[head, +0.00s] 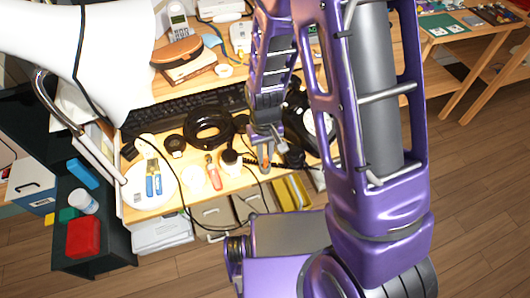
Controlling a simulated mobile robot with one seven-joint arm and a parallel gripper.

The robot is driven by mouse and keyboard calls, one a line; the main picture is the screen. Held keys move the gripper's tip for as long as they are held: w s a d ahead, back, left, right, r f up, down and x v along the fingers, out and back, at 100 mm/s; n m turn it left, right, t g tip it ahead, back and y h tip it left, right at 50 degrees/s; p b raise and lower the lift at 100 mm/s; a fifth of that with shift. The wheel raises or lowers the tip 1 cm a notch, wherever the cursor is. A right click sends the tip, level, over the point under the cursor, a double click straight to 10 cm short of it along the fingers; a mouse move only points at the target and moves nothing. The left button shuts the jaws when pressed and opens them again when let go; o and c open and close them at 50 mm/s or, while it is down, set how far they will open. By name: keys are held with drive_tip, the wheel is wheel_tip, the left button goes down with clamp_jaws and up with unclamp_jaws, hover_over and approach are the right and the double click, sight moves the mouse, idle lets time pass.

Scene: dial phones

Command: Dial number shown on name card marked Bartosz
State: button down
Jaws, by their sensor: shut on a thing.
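My gripper (266,160) is low over the front of the wooden desk (240,182), right of centre, pointing down. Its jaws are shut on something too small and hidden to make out. A black phone with a pale round dial (318,124) stands just right of my gripper, partly hidden by my arm. A dark, handset-like piece (294,157) lies beside the gripper; I cannot tell whether they touch. A cordless phone (178,22) stands upright at the back left, and a pale desk phone (240,36) is at the back. I cannot read any name card.
A black keyboard (170,112), a coiled black cable (208,128), red-handled pliers (213,172) and blue-handled tools (153,178) crowd the desk. A large white lamp-like shape (90,50) covers the upper left. Drawers (215,212) are below; wooden floor is free at right.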

drive_tip(key=c, duration=0.8)
unclamp_jaws()
drive_tip(key=shift+o, duration=0.2)
wheel_tip(320, 180, up, 18)
drive_tip(key=p, duration=0.4)
drive_tip(key=shift+f, duration=0.25)
